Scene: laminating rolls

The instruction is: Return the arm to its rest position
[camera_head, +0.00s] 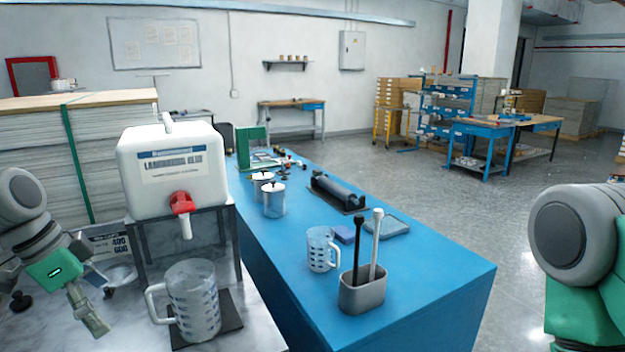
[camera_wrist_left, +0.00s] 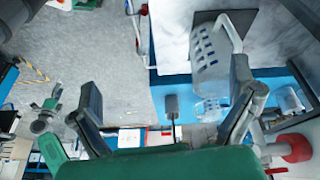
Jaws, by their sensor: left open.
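My left gripper (camera_head: 92,312) hangs at the lower left of the head view, pointing down, to the left of the glue dispenser's stand. In the left wrist view its two fingers (camera_wrist_left: 168,112) are spread with nothing between them. A clear jug (camera_head: 195,300) with blue marks stands upright on a dark mat below the dispenser, apart from the gripper. It also shows in the left wrist view (camera_wrist_left: 210,55), beyond the right finger. My right arm enters at the right edge of the head view, but its gripper is out of frame.
A white glue container (camera_head: 170,150) with a red tap (camera_head: 181,202) sits on a metal stand beside my left arm. The blue table (camera_head: 420,285) holds a second jug (camera_head: 321,250), a utensil holder (camera_head: 362,294), metal cans and a roller. Stacked sheets (camera_head: 100,160) rise behind the container.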

